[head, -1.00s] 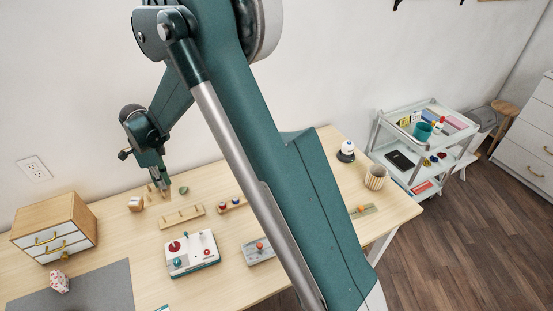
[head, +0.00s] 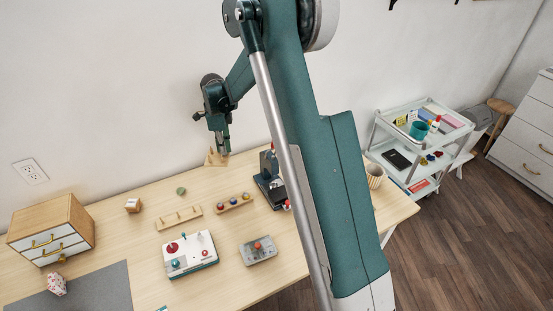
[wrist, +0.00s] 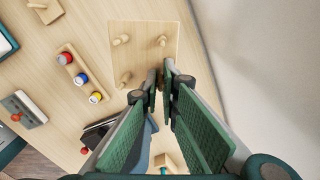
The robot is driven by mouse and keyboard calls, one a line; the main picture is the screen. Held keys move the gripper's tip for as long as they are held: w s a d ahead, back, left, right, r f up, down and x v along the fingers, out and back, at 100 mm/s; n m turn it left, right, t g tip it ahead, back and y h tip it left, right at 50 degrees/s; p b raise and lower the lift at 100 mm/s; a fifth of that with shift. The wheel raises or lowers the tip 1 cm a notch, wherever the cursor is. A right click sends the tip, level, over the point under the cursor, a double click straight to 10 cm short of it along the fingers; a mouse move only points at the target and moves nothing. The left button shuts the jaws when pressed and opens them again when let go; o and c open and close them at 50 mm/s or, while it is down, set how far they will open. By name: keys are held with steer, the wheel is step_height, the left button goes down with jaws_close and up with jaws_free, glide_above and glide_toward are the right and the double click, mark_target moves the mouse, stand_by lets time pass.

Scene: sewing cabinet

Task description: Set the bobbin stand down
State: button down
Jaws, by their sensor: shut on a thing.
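The bobbin stand, a pale wooden plate with upright pegs, hangs from my gripper (head: 222,150). In the head view the stand (head: 213,158) shows beside my fingertips, near the table's back edge against the wall. It appears raised above the tabletop. In the wrist view my gripper (wrist: 160,82) is shut at the near right corner of the stand (wrist: 143,58), seemingly on a peg there. Three other pegs stand free on the plate and are empty. The gripped peg itself is mostly hidden by the fingers.
A rack with coloured spools (head: 234,203) and an empty peg rack (head: 180,218) lie on the table (head: 215,270). A dark machine (head: 268,190) stands to the right. A green ring (head: 181,191), a control box (head: 190,254) and a drawer cabinet (head: 52,232) are left or in front.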

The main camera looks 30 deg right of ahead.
steer(key=s+d+m, duration=0.2)
steer(key=d+m, duration=0.1)
steer(key=d, duration=2.5)
steer(key=shift+s, duration=0.2)
steer(key=shift+f+b, duration=0.4)
steer(key=shift+f, duration=2.65)
steer(key=shift+f, duration=0.1)
steer(key=shift+f+b, duration=0.3)
steer(key=shift+f, duration=1.5)
steer(key=shift+f, duration=0.1)
